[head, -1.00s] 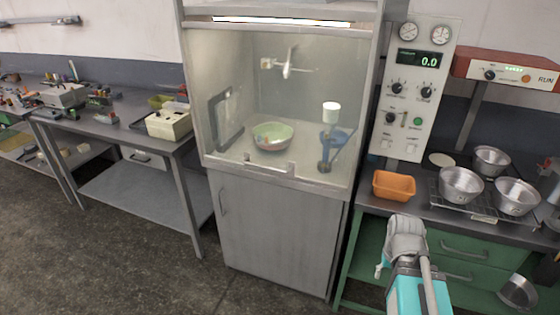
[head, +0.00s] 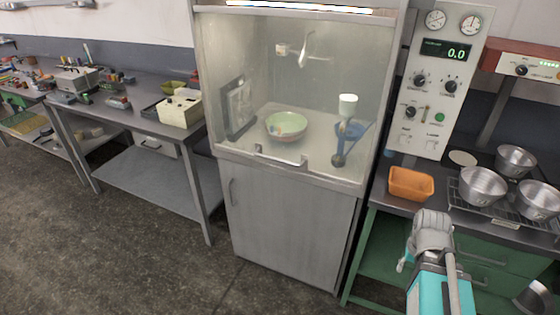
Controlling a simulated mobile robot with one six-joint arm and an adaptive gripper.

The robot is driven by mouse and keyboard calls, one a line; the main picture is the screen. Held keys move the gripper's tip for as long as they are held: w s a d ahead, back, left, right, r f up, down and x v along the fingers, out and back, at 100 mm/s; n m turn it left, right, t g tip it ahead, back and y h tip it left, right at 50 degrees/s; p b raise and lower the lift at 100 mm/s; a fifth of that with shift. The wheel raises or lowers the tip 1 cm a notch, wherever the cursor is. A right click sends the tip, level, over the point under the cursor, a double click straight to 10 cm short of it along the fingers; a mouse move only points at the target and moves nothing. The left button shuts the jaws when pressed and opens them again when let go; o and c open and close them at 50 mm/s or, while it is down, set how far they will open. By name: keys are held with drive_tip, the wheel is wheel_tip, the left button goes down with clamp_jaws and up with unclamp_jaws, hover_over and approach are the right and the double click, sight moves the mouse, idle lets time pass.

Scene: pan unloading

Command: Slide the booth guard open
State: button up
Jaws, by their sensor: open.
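The booth (head: 208,90) stands in the middle of the head view on a grey cabinet. Its clear guard (head: 300,90) covers the front and reaches down to the sill, so it appears shut. A pale bar handle (head: 280,158) is on the guard's lower edge, left of centre. Behind the guard are a green-rimmed bowl (head: 286,126) and a blue stand with a white cup (head: 348,104). My arm is at the lower right, and my gripper (head: 402,262) shows only in small part beside it. It is open, well right of and apart from the handle.
An orange tub (head: 410,184) and several metal pans (head: 482,186) stand on the green bench at right, close to my arm. A control panel (head: 436,85) is right of the booth. A grey workbench (head: 135,115) stands at left. The floor before the booth is clear.

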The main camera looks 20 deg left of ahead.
drive_tip(key=w+a+f+n+t+h+b, duration=0.1)
drive_tip(key=w+a+n+t+h+b, duration=0.25)
drive_tip(key=w+a, duration=0.5)
drive_tip(key=n+t+y+b, duration=0.3)
drive_tip(key=n+t+b, duration=0.2)
drive_tip(key=n+t, duration=0.8)
approach(280, 161)
drive_tip(key=s+r, duration=0.1)
drive_tip(key=s, duration=0.2)
drive_tip(key=shift+a+r+n+g, duration=0.1)
drive_tip(key=shift+a+n+g, duration=0.2)
drive_tip(key=shift+g, duration=0.15)
drive_tip(key=shift+w, duration=0.1)
drive_tip(key=b+x, duration=0.1)
drive_tip(key=x, duration=0.8)
drive_tip(key=b+x, duration=0.1)
drive_tip(key=x, duration=0.3)
drive_tip(key=shift+w+d+b, duration=0.3)
drive_tip(key=shift+w, duration=0.1)
